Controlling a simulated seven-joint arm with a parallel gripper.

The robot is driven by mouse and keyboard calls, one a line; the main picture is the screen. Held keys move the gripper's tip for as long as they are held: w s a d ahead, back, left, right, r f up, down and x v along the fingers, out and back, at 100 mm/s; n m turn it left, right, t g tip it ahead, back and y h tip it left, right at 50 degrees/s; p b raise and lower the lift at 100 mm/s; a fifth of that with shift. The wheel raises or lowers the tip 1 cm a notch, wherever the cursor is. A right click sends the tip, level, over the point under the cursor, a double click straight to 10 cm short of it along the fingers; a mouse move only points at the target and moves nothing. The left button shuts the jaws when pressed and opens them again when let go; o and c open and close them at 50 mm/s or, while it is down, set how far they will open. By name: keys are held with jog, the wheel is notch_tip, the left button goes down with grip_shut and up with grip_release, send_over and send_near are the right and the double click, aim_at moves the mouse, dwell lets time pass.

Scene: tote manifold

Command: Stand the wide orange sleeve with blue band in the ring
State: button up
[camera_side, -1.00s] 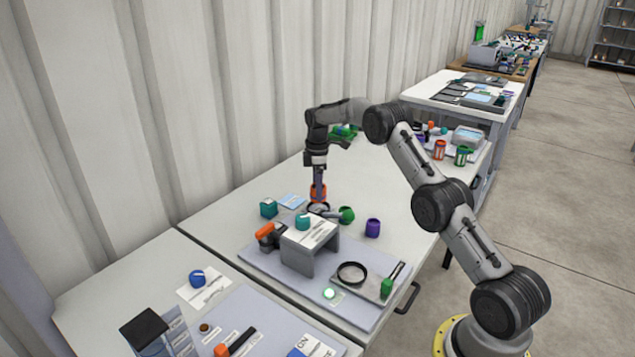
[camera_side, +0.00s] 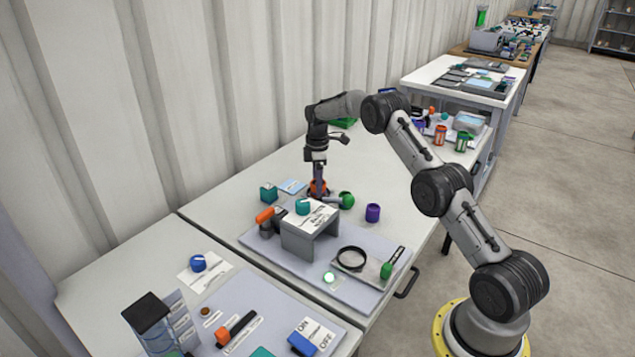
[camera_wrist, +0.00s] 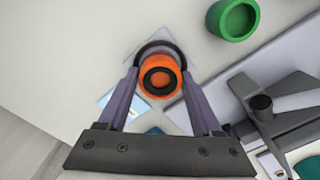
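The orange sleeve (camera_side: 318,187) is upright between the fingers of my gripper (camera_side: 318,181), low over the far part of the table. In the wrist view the sleeve (camera_wrist: 160,78) shows its round open end, with the fingertips of my gripper (camera_wrist: 160,74) close against both sides. The blue band is hidden. A dark ring (camera_wrist: 160,45) curves around the sleeve's far side, on a pale plate. The sleeve appears inside or just above the ring; I cannot tell if it rests on the plate.
A grey stand (camera_side: 297,243) with a teal knob is in front of my gripper. A green cup (camera_side: 347,200) lies to the right, with a purple cup (camera_side: 372,212) beyond. Another black ring (camera_side: 351,258) lies nearer.

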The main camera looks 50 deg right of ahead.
jog(key=o, duration=0.3)
jog(key=shift+o, duration=0.2)
